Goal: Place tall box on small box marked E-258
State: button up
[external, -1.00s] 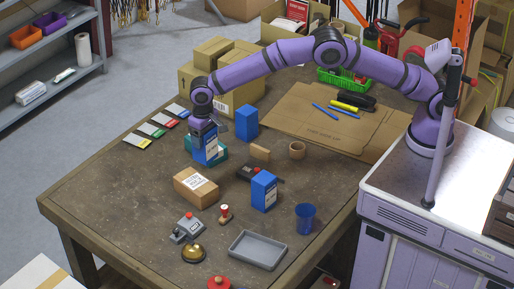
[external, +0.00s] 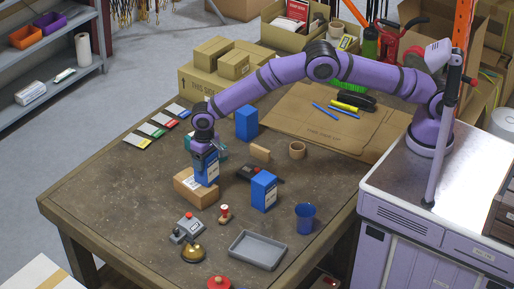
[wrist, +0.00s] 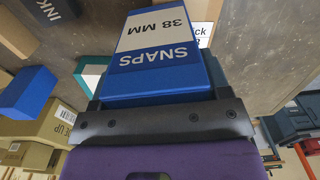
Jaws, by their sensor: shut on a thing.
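The tall blue box (external: 207,170) is upright in my gripper (external: 204,146). In the wrist view the blue box (wrist: 160,45) has a white label reading "SNAPS 38 MM". My gripper (wrist: 160,112) is shut on it. A small brown cardboard box (external: 191,190) with a white label lies on the table beneath the tall box, which overlaps its back right part in the external view. I cannot tell whether they touch.
Two more blue boxes stand nearby, one behind (external: 247,123) and one to the right (external: 264,191). A teal box (external: 221,152) is partly hidden behind my gripper. A stapler-like dark tool (external: 258,173), a red-handled stamp (external: 224,214) and a grey device (external: 187,228) lie around.

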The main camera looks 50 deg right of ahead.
jog(key=o, duration=1.2)
jog(key=shift+f, duration=0.1)
notch_tip(320, 180, up, 12)
jog(key=shift+r, duration=0.15)
